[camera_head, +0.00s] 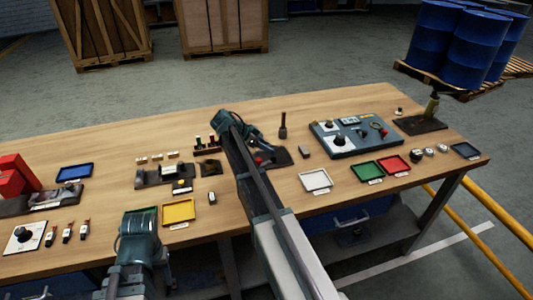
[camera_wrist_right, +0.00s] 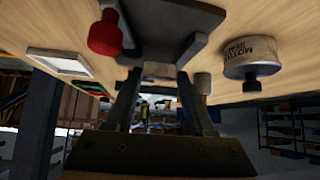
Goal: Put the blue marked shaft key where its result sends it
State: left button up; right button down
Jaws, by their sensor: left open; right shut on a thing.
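My right arm reaches over the middle of the table, with its gripper (camera_head: 262,143) low beside a dark plate (camera_head: 297,156). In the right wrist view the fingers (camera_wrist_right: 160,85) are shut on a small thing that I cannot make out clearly. No blue mark shows on it. My left gripper (camera_head: 141,222) is open near the front edge, partly over a green tray (camera_head: 150,210); its fingertips are hard to see.
Three pale blocks (camera_head: 156,157) stand behind a dark fixture (camera_head: 165,176). A grey-blue panel with knobs (camera_head: 347,136) stands to the right. Red bins (camera_head: 18,174) are at the left. The right wrist view shows a red knob (camera_wrist_right: 104,34) and a labelled round part (camera_wrist_right: 250,62) close by.

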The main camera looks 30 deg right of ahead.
pick_arm(q)
jog(key=shift+f, duration=0.35)
pick_arm(e)
jog(key=shift+f, duration=0.35)
jog(key=shift+f+b, duration=0.4)
pick_arm(q)
jog(key=shift+f, duration=0.5)
pick_arm(e)
jog(key=shift+a+f, duration=0.1)
pick_arm(q)
jog(key=shift+a+f, duration=0.1)
jog(key=shift+f, duration=0.05)
pick_arm(e)
jog(key=shift+s, duration=0.1)
pick_arm(q)
jog(key=shift+s, duration=0.1)
pick_arm(e)
jog(key=shift+a, duration=0.1)
jog(key=shift+c, duration=1.6)
grip_release()
jog(key=shift+s, duration=0.1)
jog(key=shift+o, duration=0.4)
jog(key=shift+f, duration=0.1)
jog(key=shift+s, duration=0.1)
